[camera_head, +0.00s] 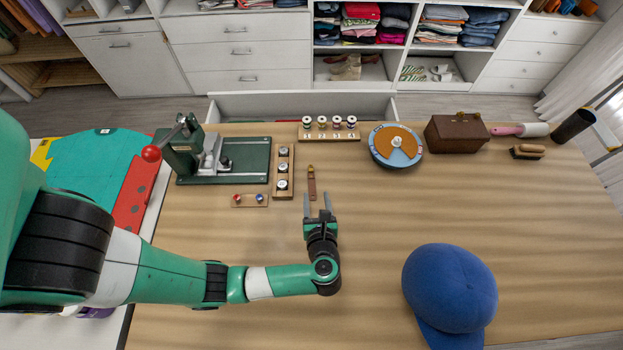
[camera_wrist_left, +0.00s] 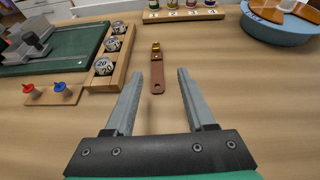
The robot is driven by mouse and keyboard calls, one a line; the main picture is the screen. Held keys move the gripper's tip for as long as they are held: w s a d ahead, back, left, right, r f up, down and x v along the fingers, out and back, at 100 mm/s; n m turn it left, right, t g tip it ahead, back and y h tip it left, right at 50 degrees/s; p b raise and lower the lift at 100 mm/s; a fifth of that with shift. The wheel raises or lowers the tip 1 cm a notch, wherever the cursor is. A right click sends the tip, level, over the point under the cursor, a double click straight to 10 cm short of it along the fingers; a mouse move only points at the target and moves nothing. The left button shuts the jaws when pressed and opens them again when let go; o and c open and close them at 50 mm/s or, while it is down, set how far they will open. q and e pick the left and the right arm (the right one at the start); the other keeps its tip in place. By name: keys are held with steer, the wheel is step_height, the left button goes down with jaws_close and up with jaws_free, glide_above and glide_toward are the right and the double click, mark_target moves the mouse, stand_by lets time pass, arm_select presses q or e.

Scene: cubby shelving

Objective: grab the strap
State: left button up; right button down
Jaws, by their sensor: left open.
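The strap (camera_head: 312,184) is a short brown strip with a gold-coloured piece at its far end and a small hole near its close end. It lies flat on the wooden table. In the left wrist view the strap (camera_wrist_left: 157,72) lies ahead, in line with the gap between the fingers. My left gripper (camera_head: 318,201) is open and empty, with its fingertips pointing at the strap's close end. The left gripper (camera_wrist_left: 161,75) shows both grey fingers spread apart. I cannot see my right gripper.
A wooden holder with round dials (camera_head: 283,172) stands just left of the strap. A green press (camera_head: 223,160) is farther left. A blue cap (camera_head: 450,288) lies front right. The table right of the strap is clear.

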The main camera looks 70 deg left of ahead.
arm_select(q)
glide_toward(311, 172)
steer(key=shift+w+a+f+b, duration=0.3)
steer(key=shift+w+a+f, duration=0.35)
steer(key=shift+a+f, duration=0.35)
steer(key=x, duration=0.5)
steer(key=shift+s+a+r+b, duration=0.25)
steer(key=shift+a+r+b, duration=0.1)
jaws_close()
